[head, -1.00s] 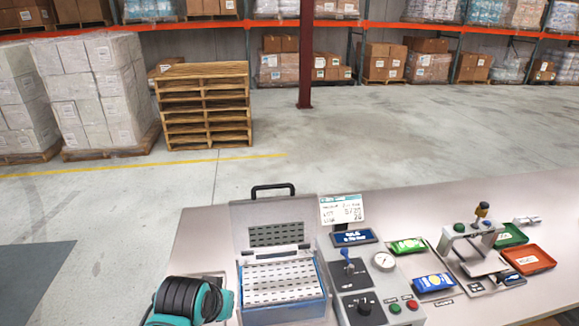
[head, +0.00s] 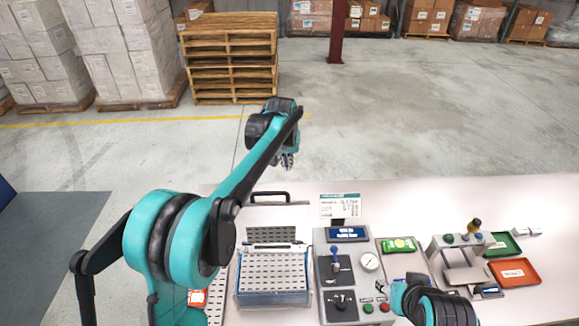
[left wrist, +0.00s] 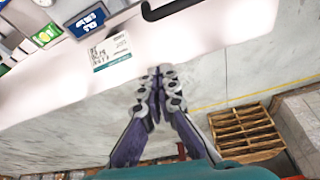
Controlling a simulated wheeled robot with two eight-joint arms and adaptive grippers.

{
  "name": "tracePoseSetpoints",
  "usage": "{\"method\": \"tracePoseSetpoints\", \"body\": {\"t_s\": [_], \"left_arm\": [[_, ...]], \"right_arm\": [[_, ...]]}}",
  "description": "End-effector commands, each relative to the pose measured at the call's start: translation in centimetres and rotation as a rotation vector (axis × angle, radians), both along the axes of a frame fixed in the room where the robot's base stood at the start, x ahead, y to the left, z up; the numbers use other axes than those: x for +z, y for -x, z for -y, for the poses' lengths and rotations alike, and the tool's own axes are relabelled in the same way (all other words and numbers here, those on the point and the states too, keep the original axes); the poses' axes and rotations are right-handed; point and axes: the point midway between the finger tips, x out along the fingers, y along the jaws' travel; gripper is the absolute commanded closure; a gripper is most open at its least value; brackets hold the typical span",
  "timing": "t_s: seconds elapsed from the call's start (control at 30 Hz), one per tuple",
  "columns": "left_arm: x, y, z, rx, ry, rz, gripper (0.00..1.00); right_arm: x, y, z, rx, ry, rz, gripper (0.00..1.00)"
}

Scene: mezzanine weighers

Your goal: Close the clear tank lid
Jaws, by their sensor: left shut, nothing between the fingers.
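The clear tank (head: 245,300) stands on the bench, with a perforated white rack inside. Its clear lid (head: 282,214) is open, raised at the tank's far side, with a black handle (head: 268,194) along its top edge. The handle also shows at the top of the left wrist view (left wrist: 168,10). My left gripper (head: 288,162) is beyond the handle in the head view, apart from it. In the left wrist view its fingers (left wrist: 160,72) are together and empty.
A control panel with knobs (head: 338,303) and a small display sign (head: 340,206) stand right of the tank. Farther right are a green packet (head: 398,245), a press-like stand (head: 435,244) and an orange tray (head: 514,272). Open floor lies beyond the bench.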

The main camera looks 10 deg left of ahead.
Motion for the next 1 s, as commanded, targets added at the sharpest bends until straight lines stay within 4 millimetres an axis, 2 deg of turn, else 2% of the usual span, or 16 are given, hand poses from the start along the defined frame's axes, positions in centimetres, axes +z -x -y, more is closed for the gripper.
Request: {"method": "tracePoseSetpoints", "body": {"t_s": [0.43, 0.5, 0.7, 1.0], "left_arm": [[-8.6, -2.9, 0.0, 0.0, 0.0, 0.001, 1.0], [-8.1, -1.3, 0.0, -0.001, 0.001, 0.001, 1.0], [-8.2, 0.8, 0.0, 0.0, 0.0, 0.001, 1.0], [-8.2, 1.3, 0.0, 0.0, 0.0, 0.001, 1.0]], "right_arm": [[0.7, 0.0, 0.0, 0.0, 0.0, 0.0, 0.54], [1.1, 0.0, 0.0, 0.0, 0.0, 0.0, 0.54], [1.5, 0.0, 0.0, 0.0, 0.0, 0.0, 0.54], [1.5, 0.0, 0.0, 0.0, 0.0, 0.0, 0.54]]}}
